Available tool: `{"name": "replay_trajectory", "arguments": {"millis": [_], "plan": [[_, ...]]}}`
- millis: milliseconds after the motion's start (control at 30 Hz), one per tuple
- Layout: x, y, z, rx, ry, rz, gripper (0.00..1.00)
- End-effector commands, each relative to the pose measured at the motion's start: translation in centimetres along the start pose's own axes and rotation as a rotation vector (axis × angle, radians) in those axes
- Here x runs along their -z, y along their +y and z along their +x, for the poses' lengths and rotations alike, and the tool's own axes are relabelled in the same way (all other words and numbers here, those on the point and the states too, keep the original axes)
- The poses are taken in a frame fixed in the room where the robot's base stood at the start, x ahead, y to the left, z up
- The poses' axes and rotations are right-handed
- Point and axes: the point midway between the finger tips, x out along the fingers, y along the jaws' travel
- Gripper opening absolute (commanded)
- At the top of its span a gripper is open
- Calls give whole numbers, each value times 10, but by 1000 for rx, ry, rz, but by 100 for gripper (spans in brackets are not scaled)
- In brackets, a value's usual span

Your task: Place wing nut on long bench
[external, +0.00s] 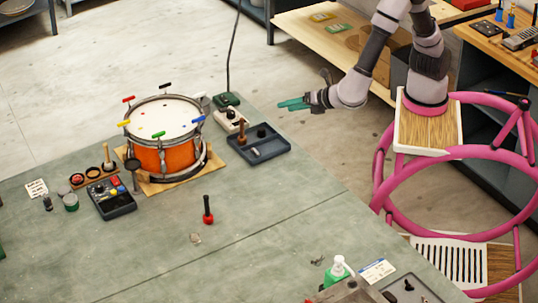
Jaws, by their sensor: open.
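My gripper (292,104) has teal fingers and is in the air beyond the right edge of the large green-grey bench (262,215), pointing left. It is open, and nothing shows between its fingers. I cannot identify the wing nut for certain. A small dark metal piece (318,260) lies on the bench near its front right and may be it. A small pale piece (195,238) lies near the middle. A dark tray (277,152) near my gripper holds small parts too tiny to name. I cannot tell which bench is the long bench; a pale wooden one (300,24) stands behind.
An orange drum (168,158) with coloured rods stands on the bench's left part.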

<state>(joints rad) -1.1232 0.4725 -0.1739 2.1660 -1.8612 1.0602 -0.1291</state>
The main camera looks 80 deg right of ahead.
Motion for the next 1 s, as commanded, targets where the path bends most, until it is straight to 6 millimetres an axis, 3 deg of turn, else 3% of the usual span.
{"name": "replay_trajectory", "arguments": {"millis": [33, 100, 200, 300, 400, 633, 800, 1000], "plan": [[-48, -12, 5, 94, -28, 153, 55], [-100, -35, 5, 220, -60, 353, 55], [-162, -72, -6, 382, -96, 641, 55], [-209, -107, -26, 524, -124, 935, 55], [-243, -137, -53, 641, -137, 1232, 55], [-287, -175, -126, 802, -108, 1917, 55], [-300, -176, -170, 818, -30, 2326, 55], [-305, -170, -193, 802, 44, 2556, 55]]}}
